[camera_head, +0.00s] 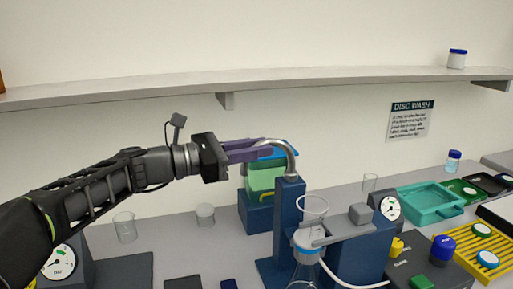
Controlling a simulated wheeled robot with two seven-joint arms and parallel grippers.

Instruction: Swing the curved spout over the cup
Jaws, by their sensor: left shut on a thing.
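The curved spout (291,158) is a grey metal tube that rises from the top of a dark blue post (287,222) and bends over to the left. My left gripper (262,149) comes in from the left with its purple fingers shut on the spout near its free end, which the fingers partly hide. A clear cup (313,207) stands on the filter rig, in front of the post and to its right, below the spout's height. The spout points left, away from the cup. My right gripper is not in view.
A flask (304,272) hangs below the cup. A grey clamp arm (345,229) and dial gauge (390,207) stand right of it. Stacked green and blue boxes (264,178) are behind the post. A shelf (190,84) runs above.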

